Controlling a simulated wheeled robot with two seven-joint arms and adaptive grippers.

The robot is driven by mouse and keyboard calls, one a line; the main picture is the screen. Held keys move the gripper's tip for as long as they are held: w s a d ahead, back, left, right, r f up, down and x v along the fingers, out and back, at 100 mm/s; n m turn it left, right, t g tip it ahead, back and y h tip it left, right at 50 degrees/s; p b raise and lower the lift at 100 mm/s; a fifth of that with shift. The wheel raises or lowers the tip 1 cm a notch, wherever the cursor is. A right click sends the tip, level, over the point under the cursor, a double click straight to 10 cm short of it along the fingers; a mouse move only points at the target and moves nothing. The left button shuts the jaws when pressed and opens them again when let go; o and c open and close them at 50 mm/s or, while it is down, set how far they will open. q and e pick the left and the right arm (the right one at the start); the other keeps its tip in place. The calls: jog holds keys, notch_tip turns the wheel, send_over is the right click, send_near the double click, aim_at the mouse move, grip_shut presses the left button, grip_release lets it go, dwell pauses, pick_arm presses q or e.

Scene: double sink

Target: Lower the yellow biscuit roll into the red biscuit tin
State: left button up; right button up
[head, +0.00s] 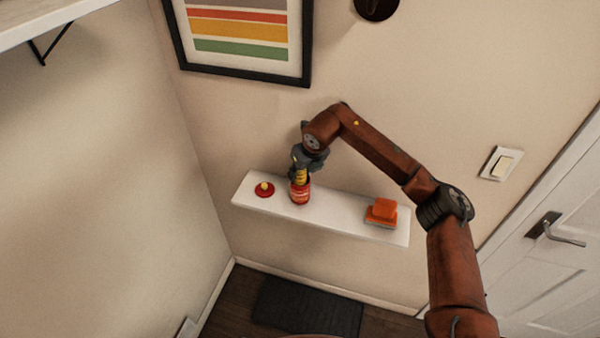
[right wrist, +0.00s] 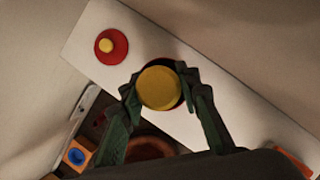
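The red biscuit tin (head: 300,194) stands upright on a white wall shelf. The yellow biscuit roll (head: 301,174) is upright at the tin's mouth, and its lower end is hidden by the tin. In the right wrist view the roll's round yellow top (right wrist: 159,88) sits between the fingers, with a dark rim showing beside it. My right gripper (head: 300,168) is above the tin with its fingers against both sides of the roll. A red lid with a yellow knob (head: 264,189) lies on the shelf left of the tin; it also shows in the right wrist view (right wrist: 111,46). My left gripper is out of view.
The white shelf (head: 340,213) is narrow and fixed to the wall. An orange block-like object (head: 382,211) sits near its right end, with bare shelf between it and the tin. A framed striped picture (head: 243,35) hangs above. A door handle (head: 553,230) is at right.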

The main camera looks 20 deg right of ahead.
jog(key=o, duration=0.5)
jog(key=shift+s+f, duration=0.1)
jog(key=shift+f, duration=0.65)
jog(key=shift+d, duration=0.1)
jog(key=shift+r, duration=0.2)
jog(key=v, duration=1.2)
jog(key=shift+r, duration=0.2)
